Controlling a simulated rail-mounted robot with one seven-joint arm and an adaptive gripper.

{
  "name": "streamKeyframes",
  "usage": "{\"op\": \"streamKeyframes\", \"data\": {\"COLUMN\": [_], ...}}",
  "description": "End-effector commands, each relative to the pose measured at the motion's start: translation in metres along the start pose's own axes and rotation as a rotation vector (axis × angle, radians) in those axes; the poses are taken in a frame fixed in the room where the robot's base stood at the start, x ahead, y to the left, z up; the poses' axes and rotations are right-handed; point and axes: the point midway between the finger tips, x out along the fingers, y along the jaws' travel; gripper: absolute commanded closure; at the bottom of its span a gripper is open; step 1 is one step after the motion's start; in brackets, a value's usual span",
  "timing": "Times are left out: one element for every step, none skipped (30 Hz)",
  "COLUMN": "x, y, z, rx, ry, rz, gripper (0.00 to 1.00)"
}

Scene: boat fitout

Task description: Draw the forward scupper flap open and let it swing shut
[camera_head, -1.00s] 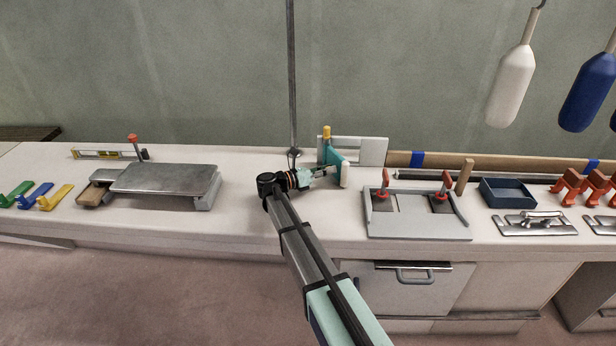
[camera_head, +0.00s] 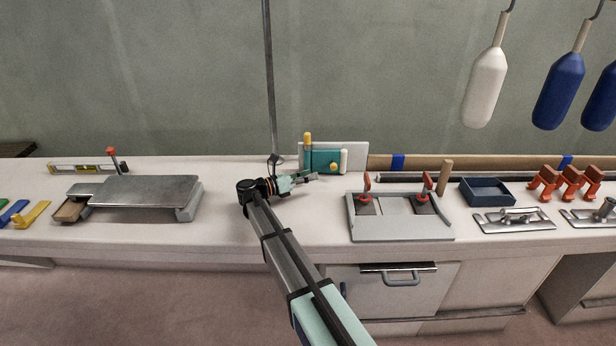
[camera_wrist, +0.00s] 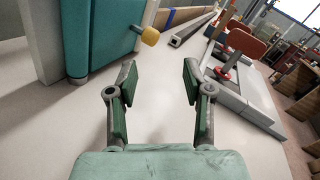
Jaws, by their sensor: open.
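The scupper flap (camera_head: 322,160) is a teal panel with a yellow knob (camera_head: 334,167), on a pale upright board (camera_head: 357,152) at the bench's back. It looks flat against the board, or nearly so. A yellow-topped post stands at its left edge and a cream post at its right. In the wrist view the flap (camera_wrist: 115,35) and its knob (camera_wrist: 150,37) are at the upper left, beyond my left finger. My gripper (camera_wrist: 160,78) is open and empty, apart from the knob. In the head view my gripper (camera_head: 308,178) is in front of the flap, low over the bench.
A grey fixture (camera_head: 400,225) with red-handled clamps stands to the right, close to my gripper in the wrist view. A navy tray (camera_head: 487,192) is beyond it. A metal-topped stand (camera_head: 140,190) is at left. Bare bench lies between stand and gripper.

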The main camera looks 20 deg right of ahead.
Motion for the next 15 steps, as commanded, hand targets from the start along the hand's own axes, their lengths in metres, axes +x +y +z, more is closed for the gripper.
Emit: {"op": "streamKeyframes", "data": {"x": [-0.002,-0.003,-0.006,-0.008,-0.011,-0.017,-0.021,-0.026,-0.034,-0.039,-0.045,-0.053,-0.059,-0.065,-0.073], "y": [0.000,0.000,0.000,0.000,0.000,0.000,0.000,0.001,0.001,0.001,0.001,0.001,0.001,0.001,0.001], "z": [0.000,0.000,0.000,0.000,0.000,0.000,0.000,0.000,0.000,0.000,0.000,0.000,0.000,0.000,0.000], "rx": [0.000,0.000,0.000,0.000,0.000,0.000,0.000,0.000,0.000,0.000,0.000,0.000,0.000,0.000,0.000], "ry": [0.000,0.000,0.000,0.000,0.000,0.000,0.000,-0.001,-0.001,-0.001,0.000,-0.001,-0.001,0.000,0.000], "rz": [0.001,0.001,0.001,0.001,0.001,0.001,0.001,0.002,0.003,0.002,0.002,0.003,0.003,0.002,0.002], "gripper": [0.49,0.49,0.49,0.49,0.49,0.49,0.49,0.49,0.49,0.49,0.49,0.49,0.49,0.49,0.49]}}
